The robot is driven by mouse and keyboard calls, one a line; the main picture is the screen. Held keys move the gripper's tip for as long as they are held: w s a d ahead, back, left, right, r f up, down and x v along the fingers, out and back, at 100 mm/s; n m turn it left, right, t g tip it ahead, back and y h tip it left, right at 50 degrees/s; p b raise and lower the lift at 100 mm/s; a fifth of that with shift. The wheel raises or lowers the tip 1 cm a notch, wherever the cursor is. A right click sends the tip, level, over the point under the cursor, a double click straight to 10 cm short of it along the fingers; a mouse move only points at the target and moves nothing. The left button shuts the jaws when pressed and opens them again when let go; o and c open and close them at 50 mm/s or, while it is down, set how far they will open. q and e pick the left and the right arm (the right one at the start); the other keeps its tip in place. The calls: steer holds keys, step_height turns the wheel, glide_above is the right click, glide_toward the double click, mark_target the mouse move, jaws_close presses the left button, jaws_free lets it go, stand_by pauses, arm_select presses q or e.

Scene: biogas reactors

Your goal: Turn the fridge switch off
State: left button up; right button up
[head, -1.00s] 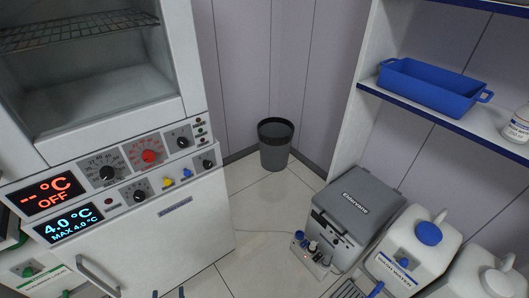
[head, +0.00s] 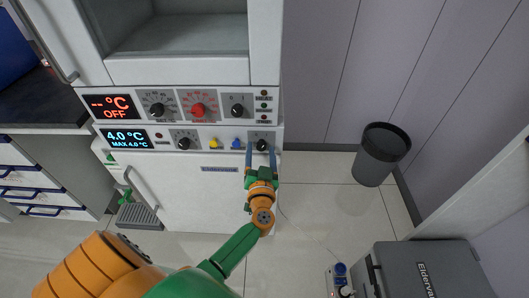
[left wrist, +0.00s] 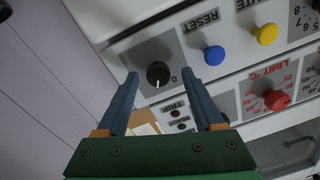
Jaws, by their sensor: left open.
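The fridge switch is taken to be the black rotary knob (head: 262,144) at the right end of the lower control panel; it also shows in the left wrist view (left wrist: 158,74) with a "0" mark beside it. My left gripper (head: 260,152) is open, its two blue fingers pointing at the panel. In the left wrist view the fingertips (left wrist: 160,82) lie on either side of the knob; I cannot tell whether they touch it. The lower display (head: 127,138) reads 4.0 °C, MAX 4.0 °C. The upper display (head: 109,106) reads "-- °C OFF". My right gripper is out of view.
Beside the switch are a blue RESET button (head: 236,142) and a yellow MUTE button (head: 214,142). Above are a red knob (head: 197,110) and another black knob (head: 237,111). A grey bin (head: 381,155) and a grey Eldervane box (head: 425,270) stand to the right.

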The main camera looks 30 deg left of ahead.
arm_select(q)
steer(key=shift+w, duration=0.2)
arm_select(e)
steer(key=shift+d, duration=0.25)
arm_select(q)
jaws_close()
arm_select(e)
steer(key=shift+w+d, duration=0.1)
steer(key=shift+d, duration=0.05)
